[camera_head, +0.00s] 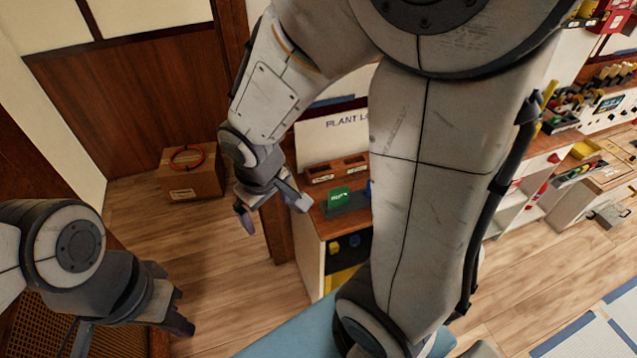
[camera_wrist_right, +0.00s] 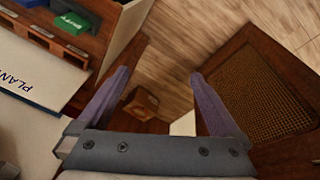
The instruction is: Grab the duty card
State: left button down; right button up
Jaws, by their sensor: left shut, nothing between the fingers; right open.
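A small green card (camera_head: 339,197) with white lettering, likely the duty card, stands in a dark holder (camera_head: 347,205) on top of a wooden-topped cabinet. It also shows in the right wrist view (camera_wrist_right: 76,20) at the upper left. My right gripper (camera_head: 272,212) is open and empty, left of the card and apart from it, near the cabinet's left edge. Its two fingers show in the right wrist view (camera_wrist_right: 160,76) with nothing between them. My left gripper (camera_head: 183,322) is shut and empty, low at the left over the floor, far from the card.
A white "PLANT LO..." board (camera_head: 330,137) stands behind the card, with a wooden tray (camera_head: 337,170) before it. A cardboard box (camera_head: 192,178) with an orange ring sits on the floor. My right arm hides much of the middle. Cluttered shelves (camera_head: 590,100) stand right.

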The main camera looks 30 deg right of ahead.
jog(key=w+d+f+m, duration=0.3)
jog(key=w+d, duration=0.1)
jog(key=d, duration=0.7)
jog(key=m+t+p, duration=0.2)
send_near(340, 193)
jog(key=shift+m, duration=0.4)
jog(key=b+x, duration=0.1)
jog(key=x, duration=0.2)
jog(key=b+x, duration=0.1)
jog(key=x, duration=0.2)
jog(key=shift+s+d+f+b, duration=0.15)
jog(key=shift+s+d+b, duration=0.1)
jog(key=shift+b, duration=0.15)
jog(key=x, duration=0.2)
jog(key=b+x, duration=0.1)
jog(key=x, duration=0.1)
jog(key=shift+w+a+f+b, duration=0.2)
jog(key=shift+w+b, duration=0.1)
jog(key=shift+w, duration=0.15)
jog(key=shift+w+d+f, duration=0.1)
jog(key=shift+w+f, duration=0.1)
jog(key=shift+f, duration=0.25)
jog(key=c, duration=1.3)
jog(key=shift+c, duration=0.2)
jog(key=shift+r, duration=0.15)
